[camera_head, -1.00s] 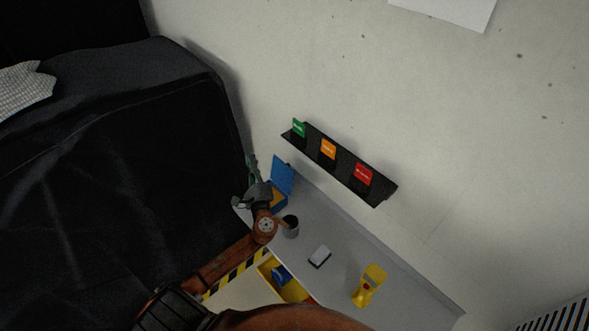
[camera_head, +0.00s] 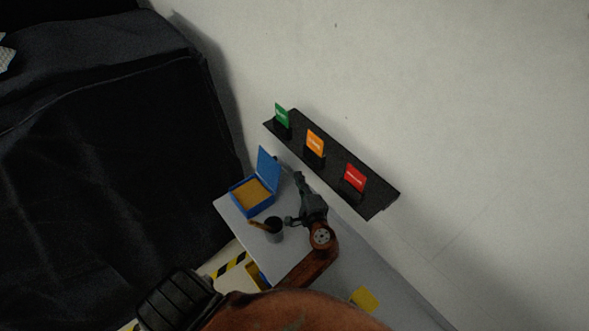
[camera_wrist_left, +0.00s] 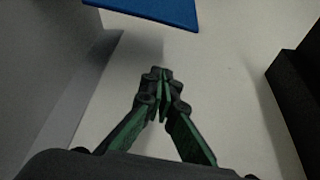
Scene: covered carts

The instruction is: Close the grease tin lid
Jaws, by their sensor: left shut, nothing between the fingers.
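The grease tin (camera_head: 252,197) is a blue open box with tan grease inside, near the far left end of the grey table. Its blue lid (camera_head: 268,168) stands up, hinged on the side toward the wall. The lid also shows as a blue strip at the top of the left wrist view (camera_wrist_left: 150,8). My left gripper (camera_head: 298,178) is to the right of the lid, apart from it, near the wall side of the table. In the left wrist view its green fingers (camera_wrist_left: 161,75) meet at the tips, with nothing between them. My right gripper is not in view.
A black wall shelf (camera_head: 333,166) with green, orange and red cards hangs just above. A yellow object (camera_head: 364,299) is partly hidden by my arm.

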